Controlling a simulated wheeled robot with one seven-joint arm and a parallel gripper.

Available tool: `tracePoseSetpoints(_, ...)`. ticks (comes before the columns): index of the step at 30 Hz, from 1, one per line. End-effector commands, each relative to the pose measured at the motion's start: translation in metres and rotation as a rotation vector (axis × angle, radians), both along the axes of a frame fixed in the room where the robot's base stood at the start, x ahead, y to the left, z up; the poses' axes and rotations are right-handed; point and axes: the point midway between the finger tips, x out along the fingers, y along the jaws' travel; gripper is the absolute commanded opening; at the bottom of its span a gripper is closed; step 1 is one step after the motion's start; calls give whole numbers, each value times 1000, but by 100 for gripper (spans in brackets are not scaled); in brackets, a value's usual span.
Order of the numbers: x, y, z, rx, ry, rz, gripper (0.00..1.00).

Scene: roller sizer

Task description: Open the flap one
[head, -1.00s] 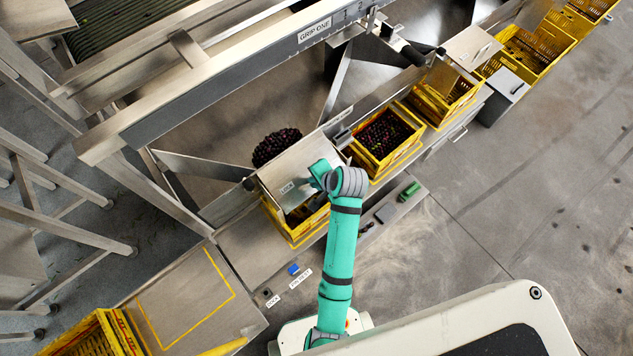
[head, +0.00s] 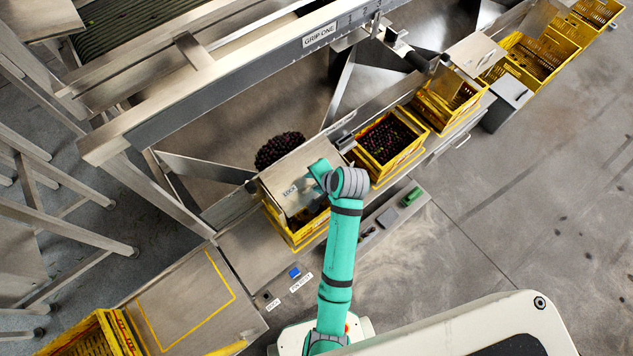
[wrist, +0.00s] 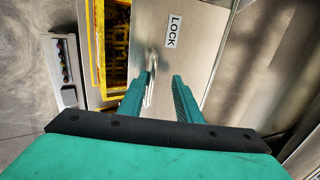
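Flap one, a metal plate with a LOCK label, shows in the head view (head: 285,176) and in the wrist view (wrist: 190,45). It lies slanted at the lower end of the GRIP ONE chute, with a heap of dark fruit (head: 280,150) behind it. Its thin bar handle (wrist: 151,75) shows in the wrist view. My gripper (wrist: 164,80) is at the flap's face, fingers apart. The handle stands between them, close to the left finger; contact is not clear. In the head view my arm hides the fingers.
A yellow crate (head: 292,239) stands under the flap; its contents are partly hidden. Another yellow crate (head: 417,155) with dark fruit is to the right, more crates beyond. A metal side shelf (head: 190,300) with a yellow outline is at lower left. Open floor lies right.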

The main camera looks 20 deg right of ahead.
Motion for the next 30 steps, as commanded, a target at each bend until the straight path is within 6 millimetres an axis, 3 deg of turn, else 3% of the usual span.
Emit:
tracePoseSetpoints(20,-3,-3,-1,0,7,-4,27)
tracePoseSetpoints(26,-14,-8,19,-1,5,-6,27)
tracePoseSetpoints(30,-26,-13,42,-1,3,-6,27)
